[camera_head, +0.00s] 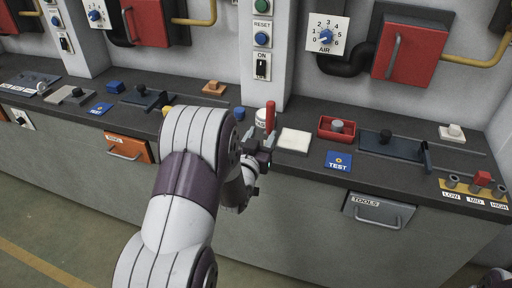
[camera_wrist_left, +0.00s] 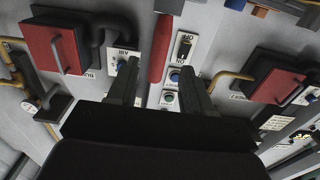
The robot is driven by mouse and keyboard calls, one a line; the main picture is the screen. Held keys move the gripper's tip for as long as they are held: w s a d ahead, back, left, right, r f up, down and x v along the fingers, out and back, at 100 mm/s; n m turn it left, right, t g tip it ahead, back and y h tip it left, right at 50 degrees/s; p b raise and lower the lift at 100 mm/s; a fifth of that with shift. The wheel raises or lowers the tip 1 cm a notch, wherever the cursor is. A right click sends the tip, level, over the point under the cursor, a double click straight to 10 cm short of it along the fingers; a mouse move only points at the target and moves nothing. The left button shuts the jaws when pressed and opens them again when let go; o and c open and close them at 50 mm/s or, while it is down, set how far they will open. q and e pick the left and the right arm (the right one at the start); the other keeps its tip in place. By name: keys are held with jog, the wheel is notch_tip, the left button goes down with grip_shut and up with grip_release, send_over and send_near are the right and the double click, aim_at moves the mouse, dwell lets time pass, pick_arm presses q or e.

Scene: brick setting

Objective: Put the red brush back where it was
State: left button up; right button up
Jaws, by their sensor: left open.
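The red brush (camera_head: 270,116) stands upright at the back of the dark workbench, in front of the grey pillar. In the left wrist view, the red brush (camera_wrist_left: 160,48) lies in the gap between my fingers, toward and past their tips. My left gripper (camera_head: 260,143) is open at the front of the brush, also seen in the left wrist view (camera_wrist_left: 158,80). No finger visibly presses on the brush. The brush's lower end is partly hidden by the gripper. A white round item (camera_head: 260,117) stands just behind it, its marking partly covered.
A white square pad (camera_head: 294,140) lies right of the gripper. Farther right are a red tray (camera_head: 325,133) with a grey knob, a blue TEST card (camera_head: 338,161) and a dark slide fixture (camera_head: 388,148). My left arm hides part of the bench's middle.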

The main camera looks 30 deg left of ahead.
pick_arm(q)
jog(key=s+d+f+m+g+h, duration=0.1)
jog(key=s+d+f+g+h, duration=0.1)
jog(key=s+d+f+g, duration=0.2)
jog(key=s+d+f+m+g+h, duration=0.1)
jog(key=s+d+f+g, duration=0.3)
jog(key=s+d+g, duration=0.7)
jog(key=s+g+h, duration=0.1)
jog(key=s, duration=0.5)
jog(key=shift+m, duration=0.4)
jog(key=shift+f, duration=0.1)
